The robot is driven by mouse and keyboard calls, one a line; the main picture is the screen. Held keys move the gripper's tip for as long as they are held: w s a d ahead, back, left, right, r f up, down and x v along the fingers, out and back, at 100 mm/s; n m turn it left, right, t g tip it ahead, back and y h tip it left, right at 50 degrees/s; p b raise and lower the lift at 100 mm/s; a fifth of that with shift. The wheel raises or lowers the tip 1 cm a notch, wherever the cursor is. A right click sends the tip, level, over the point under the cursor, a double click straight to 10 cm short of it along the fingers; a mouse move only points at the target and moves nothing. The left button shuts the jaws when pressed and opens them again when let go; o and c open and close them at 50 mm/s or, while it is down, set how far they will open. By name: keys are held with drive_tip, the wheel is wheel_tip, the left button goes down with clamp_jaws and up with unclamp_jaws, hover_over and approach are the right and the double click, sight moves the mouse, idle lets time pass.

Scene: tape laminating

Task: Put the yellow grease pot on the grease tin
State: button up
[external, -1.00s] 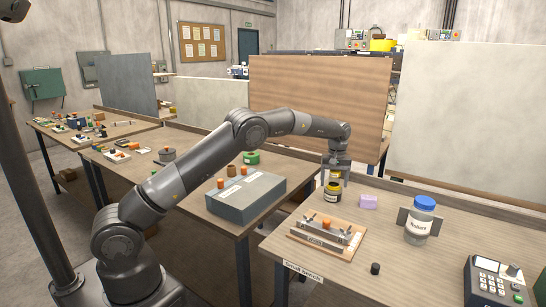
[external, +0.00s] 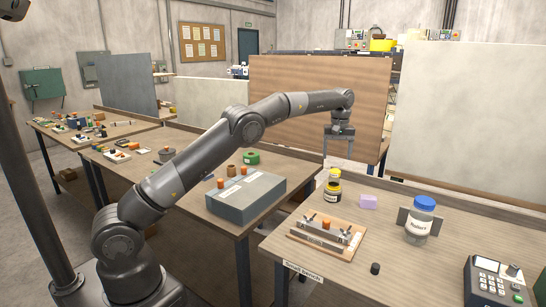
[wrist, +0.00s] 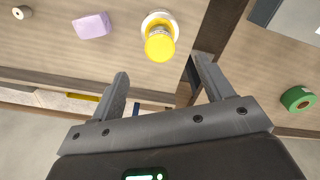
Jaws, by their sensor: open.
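A pale purple block (external: 368,202) lies right of the tin. A clamp fixture on a wooden board (external: 322,252) lies in front. A blue-capped jar (external: 422,219) stands at right. The bench at left holds a grey box (external: 246,200) and a green roll (external: 251,157).

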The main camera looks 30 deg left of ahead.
drive_tip(key=shift+a+r, duration=0.15)
drive_tip(key=shift+r, duration=0.15)
drive_tip(key=s+a+r+m+t+h, duration=0.1)
drive_tip(key=s+a+r, duration=0.7)
drive_tip(key=a, duration=0.2)
drive_tip(key=s+a+r+m+t, duration=0.1)
drive_tip(key=s+a+r, duration=0.7)
drive_tip(key=a, duration=0.2)
drive_tip(key=s+a+f+m+t, duration=0.1)
drive_tip(key=s+a, duration=0.2)
drive_tip(key=s, duration=0.4)
drive_tip(key=s+a+t, duration=0.1)
drive_tip(key=s+a, duration=0.2)
drive_tip(key=s, duration=0.4)
drive_tip(key=s+a+f+m, duration=0.1)
drive_tip(key=s+a+f, duration=0.1)
drive_tip(key=s+f, duration=0.2)
drive_tip(key=s+a+f+m+t+y, duration=0.1)
drive_tip(key=s+f, duration=0.4)
drive_tip(key=s, duration=0.6)
drive_tip(key=shift+s+a+f+t, duration=0.15)
drive_tip(key=shift+s+a+t, duration=0.1)
drive_tip(key=shift+a+t, duration=0.1)
